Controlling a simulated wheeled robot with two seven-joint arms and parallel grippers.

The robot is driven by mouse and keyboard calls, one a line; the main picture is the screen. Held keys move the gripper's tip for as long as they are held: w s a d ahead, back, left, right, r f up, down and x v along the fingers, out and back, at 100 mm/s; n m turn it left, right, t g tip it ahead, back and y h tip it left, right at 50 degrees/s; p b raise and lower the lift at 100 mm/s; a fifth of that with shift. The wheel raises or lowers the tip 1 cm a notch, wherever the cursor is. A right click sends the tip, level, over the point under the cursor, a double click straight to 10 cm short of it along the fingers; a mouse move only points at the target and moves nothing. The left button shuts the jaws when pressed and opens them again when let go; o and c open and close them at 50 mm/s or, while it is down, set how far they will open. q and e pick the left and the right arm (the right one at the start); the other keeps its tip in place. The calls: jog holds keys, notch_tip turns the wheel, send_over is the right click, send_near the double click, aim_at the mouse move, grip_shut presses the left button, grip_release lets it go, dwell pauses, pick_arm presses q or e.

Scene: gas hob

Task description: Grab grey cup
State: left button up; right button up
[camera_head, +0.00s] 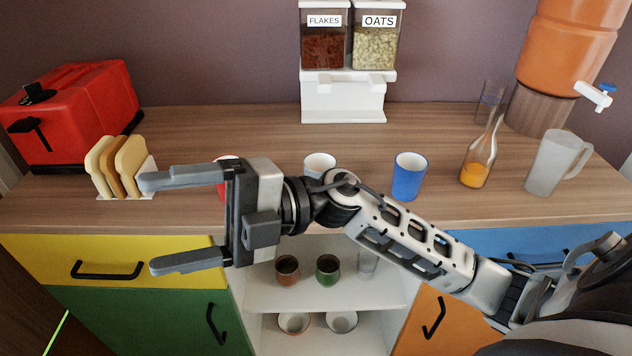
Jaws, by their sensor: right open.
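A pale grey-white cup (320,161) stands on the wooden counter, just behind my right arm, which hides its lower part. My right gripper (152,224) reaches across from the right and points left, in front of the counter's front edge. Its two fingers are wide apart with nothing between them. The cup is to the right of the fingers, beside the wrist and not between them. My left gripper does not show.
A red cup (226,159) is mostly hidden behind my gripper. A blue cup (408,177), juice bottle (478,165) and frosted jug (553,163) stand to the right. A toast rack (125,197) and red toaster (72,117) are left. Shelves below hold several cups and bowls.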

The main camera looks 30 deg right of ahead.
notch_tip(320, 180, down, 2)
jog(key=d+f+n+g+h, duration=0.1)
jog(key=n+g+h, duration=0.2)
jog(key=n+h, duration=0.2)
jog(key=m+t+h+b, duration=0.1)
jog(key=m+t+h, duration=0.4)
jog(key=h, duration=1.1)
send_near(328, 158)
jog(key=s+a+r, duration=0.2)
jog(key=s+a, duration=0.1)
jog(key=shift+n+t+h, duration=0.3)
jog(key=b+x, duration=0.1)
jog(key=x, duration=0.8)
jog(key=shift+s+d+f, duration=0.1)
jog(key=shift+s+d, duration=0.05)
jog(key=shift+w+a+x, duration=0.1)
jog(key=shift+x, duration=1.5)
jog(key=shift+w+a+x, duration=0.1)
jog(key=shift+w+x, duration=0.05)
jog(key=shift+x, duration=1.5)
jog(key=shift+a, duration=0.1)
jog(key=c, duration=1.1)
